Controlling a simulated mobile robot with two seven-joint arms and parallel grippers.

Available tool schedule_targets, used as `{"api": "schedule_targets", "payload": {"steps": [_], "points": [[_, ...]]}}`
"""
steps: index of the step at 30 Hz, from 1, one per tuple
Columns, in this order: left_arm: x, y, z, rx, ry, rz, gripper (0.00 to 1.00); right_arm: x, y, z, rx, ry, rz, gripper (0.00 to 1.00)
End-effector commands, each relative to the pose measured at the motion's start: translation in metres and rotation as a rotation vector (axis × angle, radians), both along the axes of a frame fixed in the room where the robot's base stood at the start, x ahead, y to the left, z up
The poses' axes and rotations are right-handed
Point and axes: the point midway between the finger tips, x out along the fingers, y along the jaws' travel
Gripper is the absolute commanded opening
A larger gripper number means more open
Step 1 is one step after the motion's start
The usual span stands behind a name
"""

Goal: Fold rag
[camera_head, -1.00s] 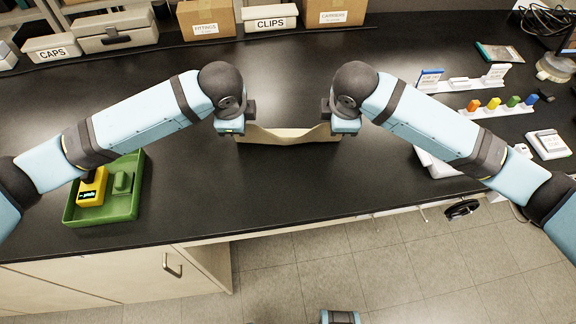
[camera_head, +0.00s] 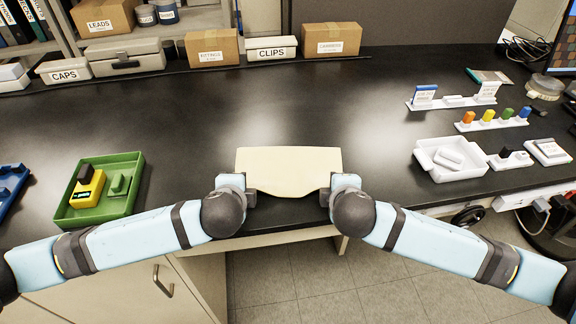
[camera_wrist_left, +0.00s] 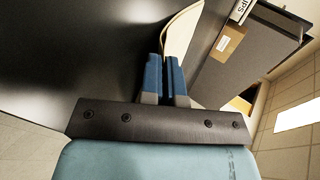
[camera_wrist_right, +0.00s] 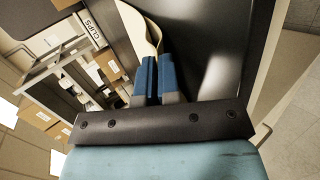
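The cream rag (camera_head: 288,170) lies near the front edge of the black bench in the head view, its far edge straight and its near edge sagging between my grippers. My left gripper (camera_head: 250,192) is at its near left corner and my right gripper (camera_head: 328,194) at its near right corner. In the left wrist view the blue fingers (camera_wrist_left: 167,75) are close together with the rag (camera_wrist_left: 182,35) coming out from between them. In the right wrist view the fingers (camera_wrist_right: 157,75) are likewise closed on the rag (camera_wrist_right: 140,30). The fingertips are hidden in the head view.
A green tray (camera_head: 138,200) with a yellow device (camera_head: 88,190) stands left. A white tray (camera_head: 430,170) and colored pegs on a rack (camera_head: 492,123) stand right. Boxes (camera_head: 212,46) line the back. The bench (camera_head: 290,105) beyond the rag is clear.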

Motion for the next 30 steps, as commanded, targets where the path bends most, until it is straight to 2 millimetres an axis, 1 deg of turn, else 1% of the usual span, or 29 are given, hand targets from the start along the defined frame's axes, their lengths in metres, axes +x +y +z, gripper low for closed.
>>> {"api": "schedule_targets", "payload": {"steps": [6, 8, 9, 11, 12, 23, 26, 30], "points": [[0.000, 0.000, 0.000, 0.000, -0.002, 0.000, 0.00, 0.000, 0.000, 0.000, 0.000, -0.001, 0.000, 0.00], [0.000, 0.000, 0.000, 0.000, -0.001, 0.000, 0.14, 0.000, 0.000, 0.000, 0.000, -0.001, 0.000, 0.14], [0.000, 0.000, 0.000, 0.000, -0.001, 0.000, 0.24, 0.000, 0.000, 0.000, 0.000, -0.001, 0.000, 0.24], [0.000, 0.000, 0.000, 0.000, -0.001, 0.000, 0.37, 0.000, 0.000, 0.000, 0.000, -0.001, 0.000, 0.37], [0.000, 0.000, 0.000, 0.000, -0.001, 0.000, 0.47, 0.000, 0.000, 0.000, 0.000, -0.001, 0.000, 0.47], [-0.001, 0.000, 0.003, -0.001, -0.001, 0.000, 0.47, -0.001, 0.000, 0.003, 0.001, 0.000, 0.000, 0.47], [-0.005, -0.001, 0.014, -0.004, -0.002, 0.000, 0.47, -0.005, 0.000, 0.014, 0.004, -0.002, 0.000, 0.47], [-0.014, -0.001, 0.034, -0.004, -0.002, -0.002, 0.47, -0.014, 0.000, 0.034, 0.004, -0.001, 0.001, 0.47]]}}
